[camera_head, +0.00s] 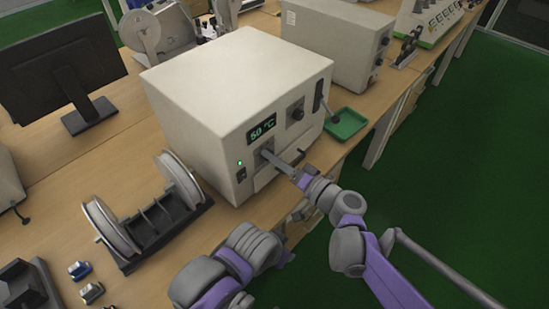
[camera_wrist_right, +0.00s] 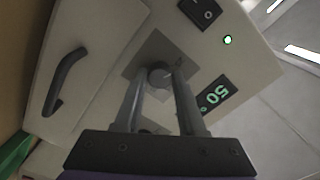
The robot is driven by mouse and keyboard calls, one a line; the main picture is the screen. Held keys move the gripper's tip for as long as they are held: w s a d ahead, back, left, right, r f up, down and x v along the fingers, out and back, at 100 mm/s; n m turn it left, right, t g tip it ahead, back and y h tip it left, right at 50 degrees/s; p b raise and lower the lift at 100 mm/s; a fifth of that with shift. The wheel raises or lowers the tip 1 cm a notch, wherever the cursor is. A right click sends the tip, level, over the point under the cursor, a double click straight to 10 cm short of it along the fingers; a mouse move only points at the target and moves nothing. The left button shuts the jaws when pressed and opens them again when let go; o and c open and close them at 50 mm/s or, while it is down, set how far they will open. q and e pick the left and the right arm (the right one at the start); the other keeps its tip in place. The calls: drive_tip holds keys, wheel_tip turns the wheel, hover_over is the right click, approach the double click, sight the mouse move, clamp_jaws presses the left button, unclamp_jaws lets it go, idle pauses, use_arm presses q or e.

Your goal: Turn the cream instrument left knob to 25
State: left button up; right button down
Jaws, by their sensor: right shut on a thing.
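The cream instrument (camera_head: 215,90) stands at the table's front edge. Its display (camera_head: 262,128) reads 50 °C, and the display also shows upside down in the wrist view (camera_wrist_right: 217,94). The left knob (camera_wrist_right: 160,75) is a round grey knob on a square grey plate below the display. My right gripper (camera_head: 281,163) reaches the front panel from the right. In the wrist view its two fingers (camera_wrist_right: 157,78) are closed on either side of the left knob. The fingers hide part of the knob and plate.
A right knob (camera_head: 296,113) and a dark lever (camera_head: 318,95) are on the same front. A green tray (camera_head: 346,124) lies right of the instrument. A reel rack (camera_head: 155,225) stands left. Another cream box (camera_head: 335,45) stands behind. Open floor lies right of the table.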

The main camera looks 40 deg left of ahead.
idle(0.3)
drive_tip(key=c, duration=0.5)
unclamp_jaws()
drive_tip(key=d, duration=1)
drive_tip(key=shift+s+d, duration=0.4)
drive_tip(key=shift+s, duration=0.05)
